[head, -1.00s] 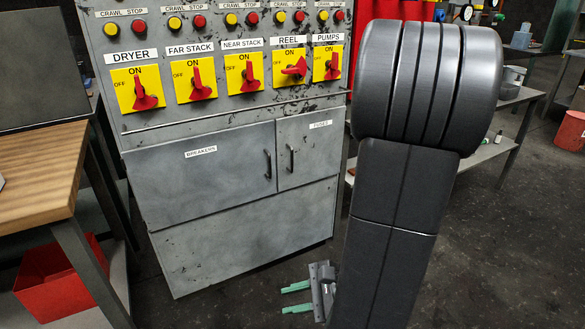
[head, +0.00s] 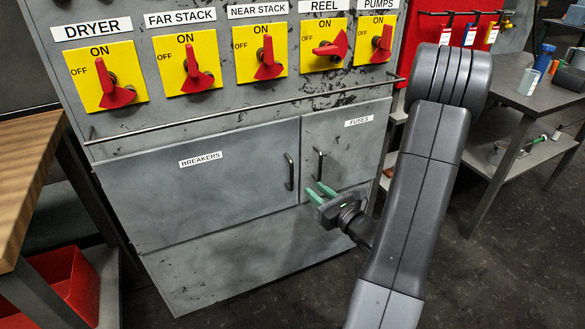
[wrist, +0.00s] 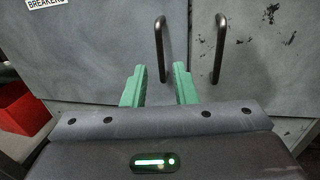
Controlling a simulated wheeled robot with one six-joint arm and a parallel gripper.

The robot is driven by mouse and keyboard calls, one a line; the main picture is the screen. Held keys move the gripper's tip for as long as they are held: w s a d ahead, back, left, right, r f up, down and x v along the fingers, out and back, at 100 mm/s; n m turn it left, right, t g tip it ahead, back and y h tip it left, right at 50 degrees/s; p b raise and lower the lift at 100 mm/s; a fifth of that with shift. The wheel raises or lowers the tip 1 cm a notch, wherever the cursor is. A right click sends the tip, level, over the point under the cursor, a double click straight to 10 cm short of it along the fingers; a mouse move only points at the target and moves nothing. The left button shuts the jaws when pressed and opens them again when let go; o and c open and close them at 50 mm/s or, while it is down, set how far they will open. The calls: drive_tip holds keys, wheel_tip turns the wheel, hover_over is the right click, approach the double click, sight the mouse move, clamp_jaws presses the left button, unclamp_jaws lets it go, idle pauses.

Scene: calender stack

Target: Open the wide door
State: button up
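The wide door (head: 215,195), labelled BREAKERS, is a shut grey panel at the left of the cabinet front. Its dark bar handle (head: 290,172) stands upright near its right edge. In the wrist view this handle (wrist: 160,45) lines up with the gap between my fingertips. My gripper (head: 320,190) is open and empty, with green fingers pointing at the cabinet. In the wrist view the fingers (wrist: 160,72) are apart; I cannot tell how far they are from the handle.
The narrower FUSES door (head: 345,145) is shut, its handle (head: 318,164) close beside the wide door's handle. A horizontal rail (head: 250,107) runs above both doors, under the switches. A wooden table (head: 30,170) and red bin (head: 55,290) stand at left, a grey bench (head: 520,90) at right.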

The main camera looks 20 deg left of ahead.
sight(292, 172)
drive_tip(key=b+x, duration=0.1)
drive_tip(key=x, duration=1.1)
drive_tip(key=shift+f, duration=0.1)
clamp_jaws()
